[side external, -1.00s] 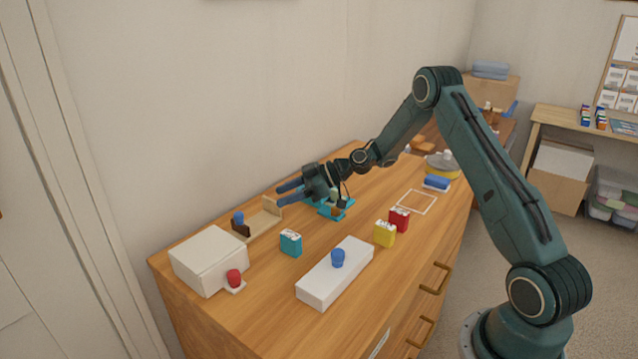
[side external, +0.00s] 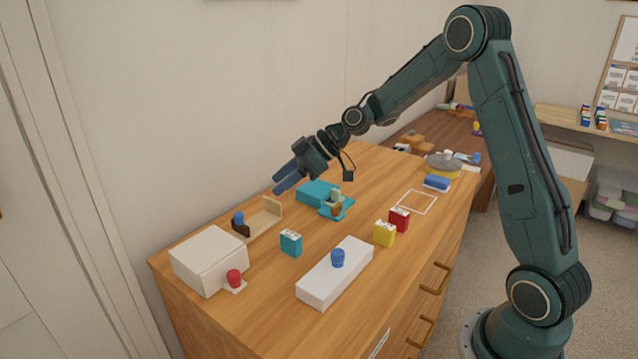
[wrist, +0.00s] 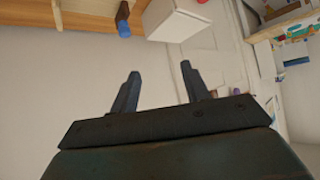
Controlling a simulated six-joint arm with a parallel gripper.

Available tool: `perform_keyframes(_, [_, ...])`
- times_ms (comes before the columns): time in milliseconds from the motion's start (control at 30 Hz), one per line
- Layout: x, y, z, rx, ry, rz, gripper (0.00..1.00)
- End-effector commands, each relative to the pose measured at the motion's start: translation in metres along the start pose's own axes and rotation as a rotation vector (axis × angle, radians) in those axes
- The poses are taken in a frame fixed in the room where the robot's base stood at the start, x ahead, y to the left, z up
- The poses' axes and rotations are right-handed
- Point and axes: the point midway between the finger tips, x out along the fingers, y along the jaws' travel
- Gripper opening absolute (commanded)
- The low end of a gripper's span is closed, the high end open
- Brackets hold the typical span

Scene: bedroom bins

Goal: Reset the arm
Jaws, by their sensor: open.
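My gripper (side external: 284,181) is open and empty. It hangs in the air above the back of the wooden dresser top (side external: 285,290), near the wall, with its fingers pointing left and slightly down. In the wrist view its two fingers (wrist: 160,80) stand apart with nothing between them. My arm is bent high at the elbow. A teal block-like thing (side external: 317,193) with a small green and brown piece (side external: 336,203) in front lies on the dresser, below and right of the gripper.
A wooden tray (side external: 265,218) holds a blue peg (side external: 238,217). A white box (side external: 209,260), a red knob (side external: 234,278), teal, yellow (side external: 384,234) and red (side external: 399,219) boxes, and a white block (side external: 335,272) with a blue knob stand in front. The wall (side external: 180,120) is close behind.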

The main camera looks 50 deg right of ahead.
Motion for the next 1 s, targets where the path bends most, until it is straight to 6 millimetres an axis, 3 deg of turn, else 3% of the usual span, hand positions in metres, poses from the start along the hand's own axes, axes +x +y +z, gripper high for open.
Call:
perform_keyframes(433, [-0.057,-0.075,-0.027,0.073,-0.192,0.089,0.46])
perform_keyframes(767, [-0.104,-0.131,-0.025,0.163,-0.294,0.190,0.46])
perform_keyframes(1000, [-0.139,-0.169,-0.013,0.247,-0.344,0.274,0.46])
